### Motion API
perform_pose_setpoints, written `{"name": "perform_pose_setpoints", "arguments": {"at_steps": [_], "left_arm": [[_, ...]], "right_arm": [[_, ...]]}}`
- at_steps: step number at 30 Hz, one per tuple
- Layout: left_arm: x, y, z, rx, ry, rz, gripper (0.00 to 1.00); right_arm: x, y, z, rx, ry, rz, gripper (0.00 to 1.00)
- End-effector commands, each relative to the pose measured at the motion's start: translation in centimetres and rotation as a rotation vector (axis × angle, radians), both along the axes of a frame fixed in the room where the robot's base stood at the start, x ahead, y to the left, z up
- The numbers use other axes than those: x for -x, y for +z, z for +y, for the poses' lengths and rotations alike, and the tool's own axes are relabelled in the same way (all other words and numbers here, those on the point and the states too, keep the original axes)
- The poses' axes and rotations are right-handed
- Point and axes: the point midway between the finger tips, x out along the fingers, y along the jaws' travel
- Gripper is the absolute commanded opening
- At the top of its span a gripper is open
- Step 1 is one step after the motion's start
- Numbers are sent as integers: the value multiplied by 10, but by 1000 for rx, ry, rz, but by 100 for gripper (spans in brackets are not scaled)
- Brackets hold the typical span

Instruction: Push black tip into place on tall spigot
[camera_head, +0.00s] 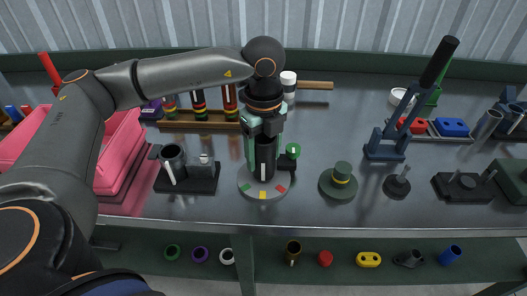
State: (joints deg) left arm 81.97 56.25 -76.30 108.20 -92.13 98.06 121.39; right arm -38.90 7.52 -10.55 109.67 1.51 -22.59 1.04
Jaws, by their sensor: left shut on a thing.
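My left gripper (262,132) points down over a round grey base (249,190) near the front of the metal table. It is shut on a black tip (265,158), a dark upright cylinder standing over the middle of that base. The gripper hides the top of the tip. Whether the tip is fully seated on the spigot cannot be told, because the spigot inside is hidden. A green upright part shows just left of the tip, and a green round knob (293,150) sits to its right. My right gripper is not in view.
Left stands a black fixture (203,184) with a cylinder, and pink bins (122,150). Right are a green stepped disc (338,184), a small dark stand (397,184) and a blue lever press (387,144). Coloured tubes in a wooden rack stand behind. Clear table lies between the disc and press.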

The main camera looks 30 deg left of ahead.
Motion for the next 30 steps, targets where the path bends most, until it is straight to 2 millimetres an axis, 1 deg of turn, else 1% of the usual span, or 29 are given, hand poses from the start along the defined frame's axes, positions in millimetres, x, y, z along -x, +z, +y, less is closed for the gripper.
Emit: {"name": "perform_pose_setpoints", "arguments": {"at_steps": [10,11,19,20,26,30], "left_arm": [[1,-1,-1,0,-2,3,17],[1,-1,-1,0,-2,3,68],[0,-1,0,1,-1,1,98],[0,-1,0,1,-1,1,100],[0,-1,0,0,-1,1,100],[0,-1,0,0,0,1,100]], "right_arm": [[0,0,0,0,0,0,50],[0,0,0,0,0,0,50],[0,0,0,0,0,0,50],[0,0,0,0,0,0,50],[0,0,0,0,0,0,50],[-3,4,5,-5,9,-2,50]]}}
